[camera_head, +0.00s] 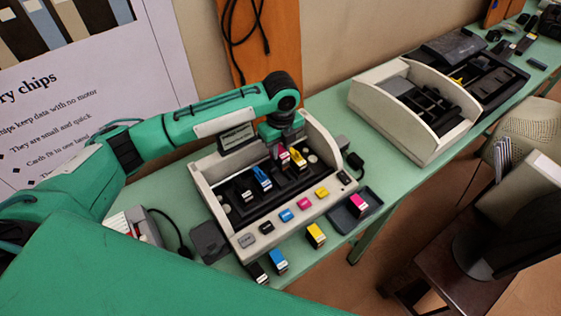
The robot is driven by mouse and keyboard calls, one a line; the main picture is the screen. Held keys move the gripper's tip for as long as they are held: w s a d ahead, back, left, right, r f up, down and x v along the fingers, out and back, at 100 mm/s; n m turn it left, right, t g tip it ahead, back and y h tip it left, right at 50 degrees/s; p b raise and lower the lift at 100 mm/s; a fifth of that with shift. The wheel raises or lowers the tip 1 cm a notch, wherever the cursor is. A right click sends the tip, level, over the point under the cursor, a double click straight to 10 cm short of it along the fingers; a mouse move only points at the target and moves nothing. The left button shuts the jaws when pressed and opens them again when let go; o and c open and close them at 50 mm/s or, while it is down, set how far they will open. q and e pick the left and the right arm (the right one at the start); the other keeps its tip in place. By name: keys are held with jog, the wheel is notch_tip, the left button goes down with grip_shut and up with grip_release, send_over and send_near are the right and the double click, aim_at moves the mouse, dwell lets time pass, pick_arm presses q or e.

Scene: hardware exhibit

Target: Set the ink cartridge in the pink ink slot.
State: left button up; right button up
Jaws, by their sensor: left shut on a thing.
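My left gripper (287,147) reaches down over the open printer bay from above. It is shut on a small ink cartridge with a pink face (283,154), partly hidden by the fingers. The cartridge is low over the slots; I cannot tell if it is seated. The printer (231,222) has a row of coloured labels on its front, with the pink label (305,202) between blue and yellow. A blue cartridge (262,178) and a dark one (246,192) stand in slots to the left. A yellow cartridge (298,158) shows just right of the pink one. My right gripper is not in view.
Loose black (257,272), blue (277,260) and yellow (316,235) cartridges stand along the table's front. A second open white machine (403,151) is at the right. The green table (327,105) is clear behind.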

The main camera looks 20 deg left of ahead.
aim_at(281, 151)
pick_arm(q)
notch_tip(281, 151, down, 3)
jog(key=shift+r, duration=0.1)
jog(key=shift+f, duration=0.35)
jog(key=shift+f+p, duration=0.25)
jog(key=shift+p, duration=0.05)
notch_tip(281, 151, down, 4)
jog(key=shift+r+p, duration=0.1)
jog(key=shift+p, duration=0.3)
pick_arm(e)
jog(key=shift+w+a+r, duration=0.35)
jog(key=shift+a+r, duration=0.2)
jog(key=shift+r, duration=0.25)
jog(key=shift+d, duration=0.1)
pick_arm(q)
jog(key=shift+f, duration=0.35)
jog(key=o, duration=1)
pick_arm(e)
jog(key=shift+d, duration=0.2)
